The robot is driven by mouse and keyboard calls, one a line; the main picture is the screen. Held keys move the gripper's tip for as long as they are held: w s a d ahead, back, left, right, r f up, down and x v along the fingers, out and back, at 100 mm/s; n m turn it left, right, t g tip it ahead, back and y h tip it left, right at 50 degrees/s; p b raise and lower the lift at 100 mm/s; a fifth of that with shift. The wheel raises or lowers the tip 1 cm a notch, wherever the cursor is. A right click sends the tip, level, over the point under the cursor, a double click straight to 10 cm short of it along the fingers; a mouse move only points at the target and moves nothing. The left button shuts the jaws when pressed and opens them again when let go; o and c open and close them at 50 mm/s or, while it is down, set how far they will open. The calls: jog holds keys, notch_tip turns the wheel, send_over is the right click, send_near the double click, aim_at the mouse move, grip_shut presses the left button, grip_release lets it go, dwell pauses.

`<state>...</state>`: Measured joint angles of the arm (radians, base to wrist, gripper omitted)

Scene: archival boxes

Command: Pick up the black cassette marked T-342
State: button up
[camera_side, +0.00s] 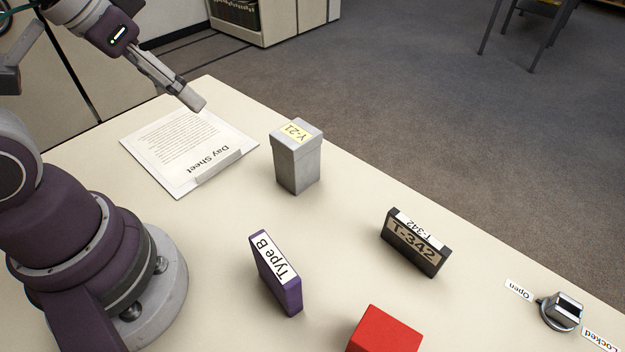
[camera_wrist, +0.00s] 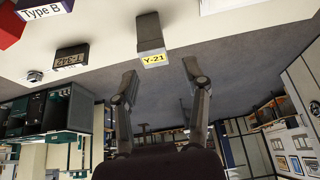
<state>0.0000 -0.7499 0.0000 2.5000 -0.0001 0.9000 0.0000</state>
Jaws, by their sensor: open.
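The black cassette marked T-342 (camera_side: 414,246) stands on its long edge on the cream table, right of the middle in the side view. It has a tan front label and a white top label. It also shows upside down at the left of the wrist view (camera_wrist: 70,58). My gripper (camera_side: 196,103) hangs above the table's far part near the Day Sheet, well away from the cassette. In the wrist view its two fingers (camera_wrist: 160,82) are spread apart with nothing between them. The grey Y-21 box appears beyond the fingers, not held.
The grey box Y-21 (camera_side: 297,162) stands upright mid-table. A purple Type B cassette (camera_side: 275,275) and a red block (camera_side: 385,331) stand nearer. The Day Sheet (camera_side: 185,145) lies at the far left. A knob (camera_side: 562,311) with Open and Locked labels is at right. Table is clear around T-342.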

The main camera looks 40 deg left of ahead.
jog(key=w+d+r+n+g, duration=0.1)
jog(key=w+d+n+g, duration=0.1)
jog(key=w+d+n, duration=0.4)
jog(key=n+g+h, duration=0.4)
jog(key=n, duration=0.6)
send_near(417, 229)
jog(key=shift+n, duration=0.3)
jog(key=x, duration=1)
jog(key=shift+d, duration=0.15)
jog(key=shift+f, duration=0.1)
jog(key=shift+f+h, duration=0.2)
jog(key=shift+h, duration=0.1)
grip_shut()
